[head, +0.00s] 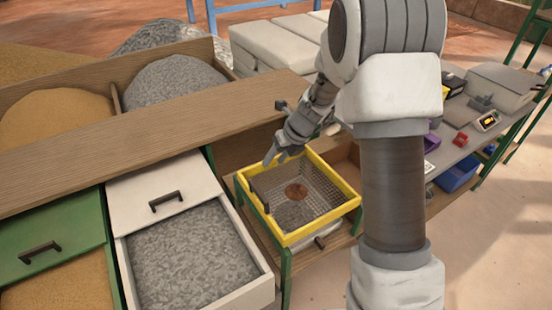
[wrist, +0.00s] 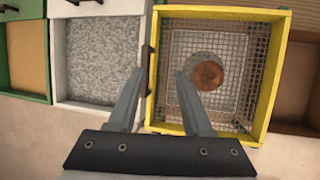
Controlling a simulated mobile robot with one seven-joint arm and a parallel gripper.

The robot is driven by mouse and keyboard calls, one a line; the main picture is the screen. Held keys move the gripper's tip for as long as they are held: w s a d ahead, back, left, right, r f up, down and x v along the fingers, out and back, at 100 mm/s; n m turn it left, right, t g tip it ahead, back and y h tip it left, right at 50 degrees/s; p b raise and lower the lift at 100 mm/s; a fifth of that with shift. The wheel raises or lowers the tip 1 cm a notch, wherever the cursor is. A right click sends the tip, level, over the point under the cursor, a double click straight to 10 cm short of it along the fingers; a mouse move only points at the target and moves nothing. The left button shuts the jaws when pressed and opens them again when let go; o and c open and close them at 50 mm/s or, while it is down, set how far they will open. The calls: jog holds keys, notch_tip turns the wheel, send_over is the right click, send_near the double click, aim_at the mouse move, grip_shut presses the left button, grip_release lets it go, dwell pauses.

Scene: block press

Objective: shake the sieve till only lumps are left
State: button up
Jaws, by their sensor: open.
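The sieve (head: 337,215) has a yellow square frame and wire mesh, and sits level on a green-legged stand. It also shows in the wrist view (wrist: 270,70). A brown round piece (head: 297,190) shows within the frame, with grey material (head: 293,214) near it; I cannot tell whether the grey lies on or under the mesh. My gripper (head: 277,158) is open and empty at the sieve's left back edge. In the wrist view its fingers (wrist: 160,75) are on either side of the frame's left edge and its dark handle (wrist: 148,84). Contact is not clear.
A white drawer of grey gravel (head: 190,260) stands open left of the sieve, beside a green drawer of sand (head: 60,285). A white bin (head: 325,238) is under the sieve. A wooden board (head: 150,135) lies behind. A cluttered grey bench (head: 465,150) is at right.

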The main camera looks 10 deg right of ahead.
jog(key=p+v, duration=0.1)
jog(key=v, duration=1.6)
jog(key=shift+d+r, duration=0.1)
jog(key=shift+r, duration=0.05)
